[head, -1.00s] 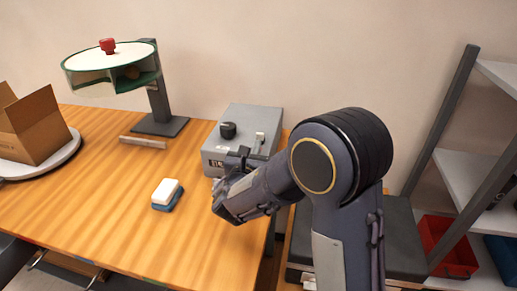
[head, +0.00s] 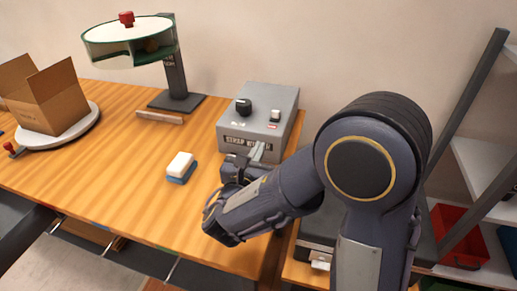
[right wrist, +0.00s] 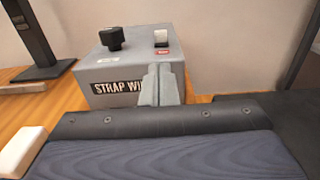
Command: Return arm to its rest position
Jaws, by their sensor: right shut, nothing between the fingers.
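My right arm reaches in from the right in the head view. Its gripper (head: 257,152) is shut and empty, in front of the grey box labelled "STRAP W…" (head: 285,103); I cannot tell whether it touches the box. In the right wrist view the shut fingers (right wrist: 161,82) point at the box (right wrist: 100,73) and hide part of its label. The box has a black knob and a white switch on top. My left gripper is not in view.
A white-and-blue block (head: 181,167) lies on the wooden table (head: 120,180) left of my right gripper. A stand holds a round drum (head: 130,42) with a red knob. A cardboard box (head: 45,100) sits on a round plate. Shelving (head: 480,165) with a red bin stands at right.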

